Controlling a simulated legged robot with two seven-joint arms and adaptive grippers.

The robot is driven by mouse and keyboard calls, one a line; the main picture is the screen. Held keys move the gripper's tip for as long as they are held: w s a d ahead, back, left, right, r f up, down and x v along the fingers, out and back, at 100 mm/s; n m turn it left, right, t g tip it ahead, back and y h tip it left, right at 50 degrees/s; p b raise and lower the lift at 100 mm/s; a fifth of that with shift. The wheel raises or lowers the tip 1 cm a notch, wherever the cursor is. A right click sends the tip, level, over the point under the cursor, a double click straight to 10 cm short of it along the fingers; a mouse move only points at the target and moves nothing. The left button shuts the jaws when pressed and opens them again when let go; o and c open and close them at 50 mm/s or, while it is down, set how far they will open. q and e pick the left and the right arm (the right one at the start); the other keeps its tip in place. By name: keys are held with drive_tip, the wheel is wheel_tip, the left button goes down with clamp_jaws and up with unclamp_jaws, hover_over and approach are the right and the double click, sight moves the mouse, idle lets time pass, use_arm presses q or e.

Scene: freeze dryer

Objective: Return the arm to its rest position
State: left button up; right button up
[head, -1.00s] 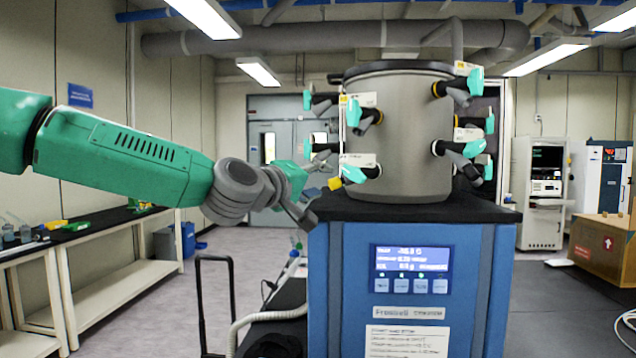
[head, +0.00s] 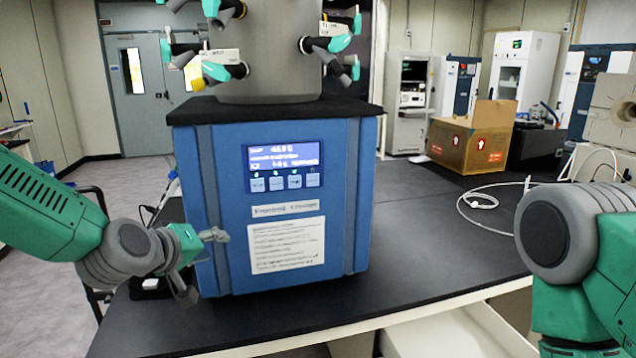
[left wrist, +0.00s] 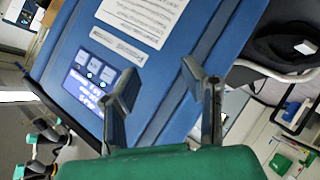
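My left arm comes in from the left in the head view. Its gripper (head: 198,265) is in front of the lower left part of the blue freeze dryer (head: 190,200). The two fingers are spread with nothing between them. In the left wrist view the open fingers (left wrist: 165,95) stand apart in front of the freeze dryer's blue panel (left wrist: 190,40), which appears turned over. I cannot tell whether they touch it. My right arm shows at the right edge of the head view, with its gripper out of the picture.
The freeze dryer stands on a black table (head: 430,240) with a grey chamber (head: 270,60) and several green-handled valves above. A white cable (head: 485,205) lies on the table. A cardboard box (head: 468,145) stands behind at the right. The tabletop right of the freeze dryer is mostly clear.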

use_arm(q)
drive_tip(key=s+f+m+g+b, duration=0.1)
drive_tip(key=s+f+g, duration=0.1)
drive_tip(key=s+f, duration=0.5)
drive_tip(key=s+f+m+g+b, duration=0.15)
drive_tip(key=s+f, duration=0.25)
drive_tip(key=f, duration=0.8)
drive_tip(key=s+a+f+m+g+y+b, duration=0.1)
drive_tip(key=s+a+f+g, duration=0.1)
drive_tip(key=s+f, duration=0.4)
drive_tip(key=s+a+f+m+g+y, duration=0.1)
drive_tip(key=s+f, duration=0.5)
drive_tip(key=s, duration=0.8)
drive_tip(key=s+a+f+m+g+y+b, duration=0.1)
drive_tip(key=s+a+f+m+g, duration=0.1)
drive_tip(key=s+a+f+g, duration=0.2)
drive_tip(key=s+f, duration=0.3)
drive_tip(key=s, duration=0.3)
drive_tip(key=shift+g+y+b, duration=0.3)
drive_tip(key=shift+g, duration=0.05)
drive_tip(key=shift+w+a, duration=0.1)
